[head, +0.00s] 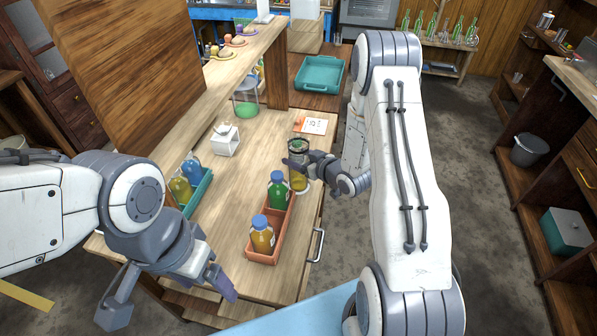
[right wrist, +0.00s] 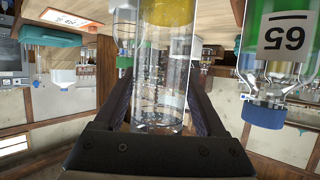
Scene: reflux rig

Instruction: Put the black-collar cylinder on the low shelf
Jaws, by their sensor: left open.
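A clear glass cylinder (head: 298,180) with yellow liquid stands upright near the right edge of the wooden bench, with a dark band near its top. My right gripper (head: 304,164) reaches it from the right. In the right wrist view the clear glass (right wrist: 160,100) lies between both fingers, with no clear gap on either side, so the gripper looks shut on it. I cannot tell whether its base touches the bench. My left gripper (head: 170,299) is open and empty at the front left. Which board is the low shelf I cannot tell.
An orange tray (head: 262,258) holds a green bottle (head: 278,191) and an orange-liquid bottle (head: 262,236) near the cylinder. A teal tray (head: 206,185) with bottles and a white block-shaped holder (head: 225,141) stand left. A card (head: 311,125) lies behind. The bench middle is clear.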

